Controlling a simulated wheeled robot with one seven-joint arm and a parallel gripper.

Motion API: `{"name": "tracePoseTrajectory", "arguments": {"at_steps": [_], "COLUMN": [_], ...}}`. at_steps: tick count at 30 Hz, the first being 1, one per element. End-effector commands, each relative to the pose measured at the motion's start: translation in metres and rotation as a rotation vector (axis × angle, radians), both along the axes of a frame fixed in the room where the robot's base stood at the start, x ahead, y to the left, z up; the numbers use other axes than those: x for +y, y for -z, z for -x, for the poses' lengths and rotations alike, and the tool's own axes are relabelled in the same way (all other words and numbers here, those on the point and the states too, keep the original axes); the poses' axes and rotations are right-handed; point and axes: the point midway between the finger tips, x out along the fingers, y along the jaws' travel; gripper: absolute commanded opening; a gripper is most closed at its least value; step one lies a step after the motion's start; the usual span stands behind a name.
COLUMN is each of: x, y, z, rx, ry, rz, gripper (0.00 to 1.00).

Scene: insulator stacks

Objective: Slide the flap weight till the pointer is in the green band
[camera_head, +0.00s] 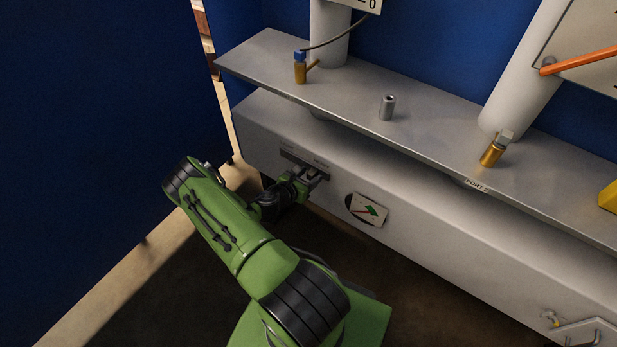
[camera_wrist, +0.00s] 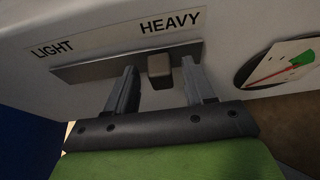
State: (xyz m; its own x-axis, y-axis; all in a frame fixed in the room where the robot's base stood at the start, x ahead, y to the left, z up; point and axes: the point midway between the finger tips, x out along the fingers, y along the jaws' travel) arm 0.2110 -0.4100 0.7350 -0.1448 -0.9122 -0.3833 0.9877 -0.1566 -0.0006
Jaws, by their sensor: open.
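The flap weight is a small grey block (camera_wrist: 159,71) on a dark horizontal rail (camera_wrist: 90,70). It sits toward the right end, under the word HEAVY; LIGHT is at the left end. My gripper (camera_wrist: 158,68) is open, with one finger on each side of the block and a visible gap on both sides. The gauge (camera_wrist: 262,72) is right of the rail, with a green band (camera_wrist: 303,57) and a red pointer. The pointer slants up toward the green; I cannot tell whether its tip is inside. In the head view my gripper (camera_head: 312,177) covers the block.
The rail is on the front of a long grey box (camera_head: 430,235). Above it, a grey shelf (camera_head: 430,125) carries a small metal cylinder (camera_head: 387,107), brass fittings (camera_head: 492,151) and white columns. A blue wall (camera_head: 90,120) stands at the left. Floor in front is clear.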

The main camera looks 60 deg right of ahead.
Motion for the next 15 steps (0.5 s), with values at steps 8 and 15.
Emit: {"name": "tracePoseTrajectory", "arguments": {"at_steps": [8, 15], "x": [-0.0041, -0.0039], "y": [0.0012, 0.0011], "z": [0.0005, 0.0005], "rx": [0.0, 0.0], "ry": [-0.001, 0.0], "rz": [0.0, 0.0], "gripper": [0.53, 0.2]}}
